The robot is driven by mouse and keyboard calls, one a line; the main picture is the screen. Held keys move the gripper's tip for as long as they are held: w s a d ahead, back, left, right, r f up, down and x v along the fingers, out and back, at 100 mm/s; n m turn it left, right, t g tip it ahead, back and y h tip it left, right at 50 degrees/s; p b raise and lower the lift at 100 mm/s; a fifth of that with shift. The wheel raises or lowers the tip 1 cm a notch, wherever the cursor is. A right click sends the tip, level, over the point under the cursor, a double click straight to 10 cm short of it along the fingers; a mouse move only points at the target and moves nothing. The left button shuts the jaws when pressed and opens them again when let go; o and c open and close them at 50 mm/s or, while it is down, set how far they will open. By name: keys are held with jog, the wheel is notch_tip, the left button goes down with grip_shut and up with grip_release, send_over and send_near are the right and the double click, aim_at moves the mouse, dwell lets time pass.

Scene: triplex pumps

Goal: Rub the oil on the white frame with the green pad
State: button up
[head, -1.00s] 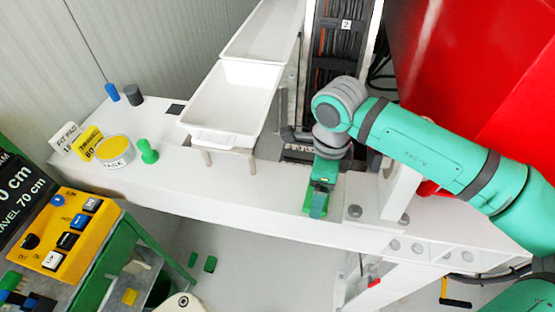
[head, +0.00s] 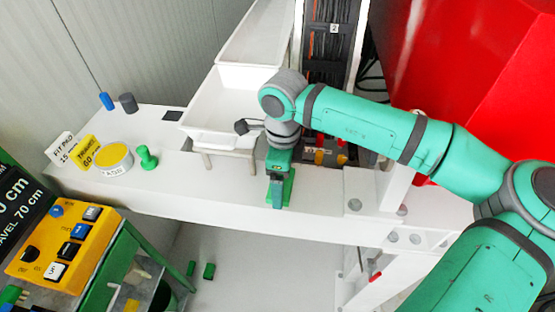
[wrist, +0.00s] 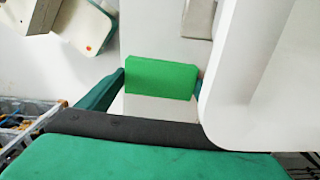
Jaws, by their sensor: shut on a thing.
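My gripper (head: 280,192) is over the front part of the white frame (head: 225,190), its fingers pointing down. In the wrist view my gripper (wrist: 160,82) is shut on the green pad (wrist: 160,77), a bright green block between the two fingertips. The pad is close to the white surface; I cannot tell whether it touches. In the head view the pad is hard to separate from the green fingers. I make out no clear oil patch; the gripper and pad hide part of the frame.
A white tray (head: 212,110) stands behind my gripper. A yellow-topped round tin (head: 114,158) and a green knob-shaped piece (head: 147,157) are on the left of the frame.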

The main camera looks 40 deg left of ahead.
jog(key=r, duration=0.3)
jog(key=shift+w+d+r, duration=0.15)
jog(key=shift+d, duration=0.05)
jog(key=shift+a+r, duration=0.15)
jog(key=shift+r, duration=2.3)
